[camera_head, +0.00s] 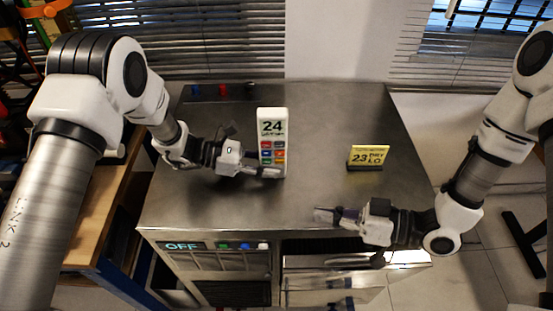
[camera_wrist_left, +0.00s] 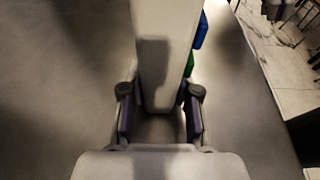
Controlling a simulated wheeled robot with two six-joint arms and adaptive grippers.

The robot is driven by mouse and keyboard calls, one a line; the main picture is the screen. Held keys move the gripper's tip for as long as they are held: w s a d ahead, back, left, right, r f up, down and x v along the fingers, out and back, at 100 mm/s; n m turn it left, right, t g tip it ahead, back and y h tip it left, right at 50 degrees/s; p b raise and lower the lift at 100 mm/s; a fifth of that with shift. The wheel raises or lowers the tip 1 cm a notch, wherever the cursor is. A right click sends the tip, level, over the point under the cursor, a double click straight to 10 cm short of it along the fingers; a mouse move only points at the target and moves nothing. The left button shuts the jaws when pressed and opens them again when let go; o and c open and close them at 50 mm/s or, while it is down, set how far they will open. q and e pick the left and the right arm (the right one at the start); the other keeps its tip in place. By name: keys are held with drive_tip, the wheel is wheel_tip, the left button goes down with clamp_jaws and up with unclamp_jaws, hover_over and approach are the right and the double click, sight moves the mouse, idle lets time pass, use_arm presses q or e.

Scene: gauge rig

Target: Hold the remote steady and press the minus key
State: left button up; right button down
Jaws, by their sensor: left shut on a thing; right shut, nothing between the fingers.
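The white remote (camera_head: 272,130) stands upright on the metal bench top, with "24" on its display and rows of coloured keys below. My left gripper (camera_head: 268,172) is shut on the lower part of the remote. In the left wrist view the remote (camera_wrist_left: 165,60) rises between the two fingers, with a blue and a green key showing at its right edge. My right gripper (camera_head: 326,215) is shut and empty over the front of the bench, to the right of the remote and apart from it. I cannot tell which key is the minus key.
A small yellow sign (camera_head: 369,156) reading "23" with more text stands on a dark base at the right. The metal bench (camera_head: 220,205) has a front panel with an "OFF" display (camera_head: 184,246) and coloured buttons. The bench top between sign and remote is clear.

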wheel_tip(320, 180, up, 8)
drive_tip(key=w+d+n+t+y, duration=0.2)
drive_tip(key=w+y, duration=0.1)
drive_tip(key=f+n+g, duration=0.1)
drive_tip(key=n, duration=0.6)
drive_tip(key=w+a+f+n+g, duration=0.1)
drive_tip(key=f+n, duration=0.1)
drive_tip(key=n, duration=0.5)
drive_tip(key=w+a+f+n, duration=0.1)
drive_tip(key=f+n, duration=0.1)
drive_tip(key=n, duration=0.5)
drive_tip(key=shift+g+h, duration=0.3)
drive_tip(key=shift+g, duration=0.1)
